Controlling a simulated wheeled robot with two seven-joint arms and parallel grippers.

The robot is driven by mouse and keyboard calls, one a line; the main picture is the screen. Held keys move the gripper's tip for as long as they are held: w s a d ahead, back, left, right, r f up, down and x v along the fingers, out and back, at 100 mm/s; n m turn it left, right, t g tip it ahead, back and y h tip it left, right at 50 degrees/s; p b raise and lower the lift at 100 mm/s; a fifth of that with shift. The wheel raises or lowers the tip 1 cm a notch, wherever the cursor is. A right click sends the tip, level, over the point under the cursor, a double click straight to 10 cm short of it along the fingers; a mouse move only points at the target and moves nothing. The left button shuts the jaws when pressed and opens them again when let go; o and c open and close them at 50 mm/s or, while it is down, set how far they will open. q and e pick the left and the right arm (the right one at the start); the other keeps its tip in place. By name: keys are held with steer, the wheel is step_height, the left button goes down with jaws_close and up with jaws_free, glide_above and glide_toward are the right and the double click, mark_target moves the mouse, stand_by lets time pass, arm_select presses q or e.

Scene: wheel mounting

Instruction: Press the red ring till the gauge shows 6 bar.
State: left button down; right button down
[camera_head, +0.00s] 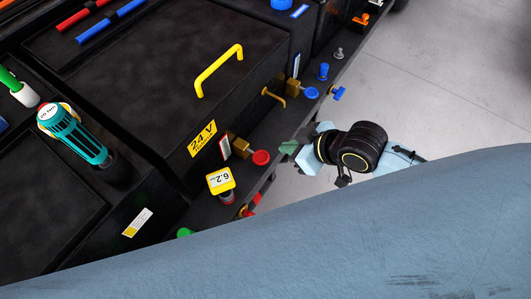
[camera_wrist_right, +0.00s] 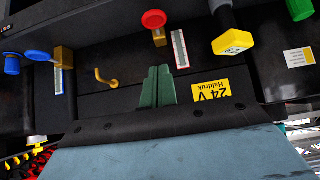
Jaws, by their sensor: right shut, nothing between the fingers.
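The yellow gauge (camera_head: 220,181) sits on the dark front ledge, with an upside-down display that seems to read 6.2. The gauge also shows in the right wrist view (camera_wrist_right: 233,41), its display unreadable there. The red ring (camera_head: 228,198) is at the base of the gauge's grey stem; only part of it shows, and a red bit shows at the top of the right wrist view (camera_wrist_right: 219,4). My right gripper (camera_head: 287,148) has its green fingers shut and empty, apart from the gauge and ring. In the right wrist view the fingers (camera_wrist_right: 158,72) point toward the ledge. My left gripper is not seen.
A red knob (camera_head: 261,157) on a brass valve stands between the gauge and my right gripper. A blue knob (camera_head: 311,93) and a yellow hook (camera_head: 273,97) are farther along the ledge. A teal cylindrical tool (camera_head: 75,133) stands at left. Bare floor (camera_head: 450,80) lies at right.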

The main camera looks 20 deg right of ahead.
steer(key=b, duration=0.2)
glide_above(257, 155)
steer(key=s+d, duration=0.2)
step_height(257, 155, down, 7)
steer(key=shift+s+a, duration=0.1)
step_height(257, 155, down, 2)
steer(key=shift+f+b, duration=0.25)
steer(key=shift+b, duration=0.15)
steer(key=shift+f, duration=0.7)
